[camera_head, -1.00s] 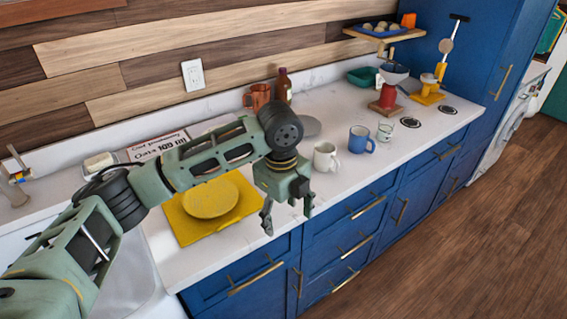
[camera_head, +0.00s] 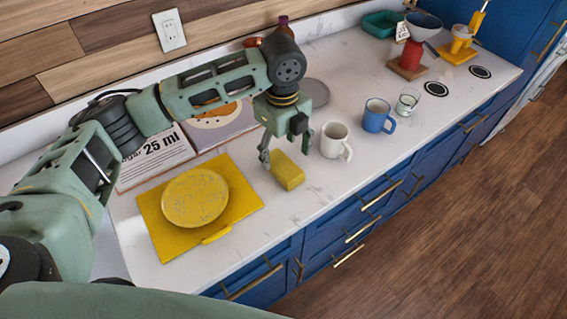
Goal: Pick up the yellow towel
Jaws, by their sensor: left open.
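A small yellow block-shaped thing (camera_head: 287,171), possibly the folded yellow towel, lies on the white counter left of the white mug. A larger flat yellow square (camera_head: 164,234) lies further left under a round yellow plate (camera_head: 195,198). I cannot tell for certain which of the two is cloth. My left gripper (camera_head: 286,150) is open and empty, fingers pointing down. In the picture its fingertips are just above and beside the small yellow thing; I cannot tell whether they touch it. My right gripper is not in view.
A white mug (camera_head: 334,141), a blue mug (camera_head: 377,116) and a glass (camera_head: 407,101) stand to the right. A grey disc (camera_head: 313,94) and recipe boards (camera_head: 156,157) lie behind. The counter's front edge is close to the small yellow thing.

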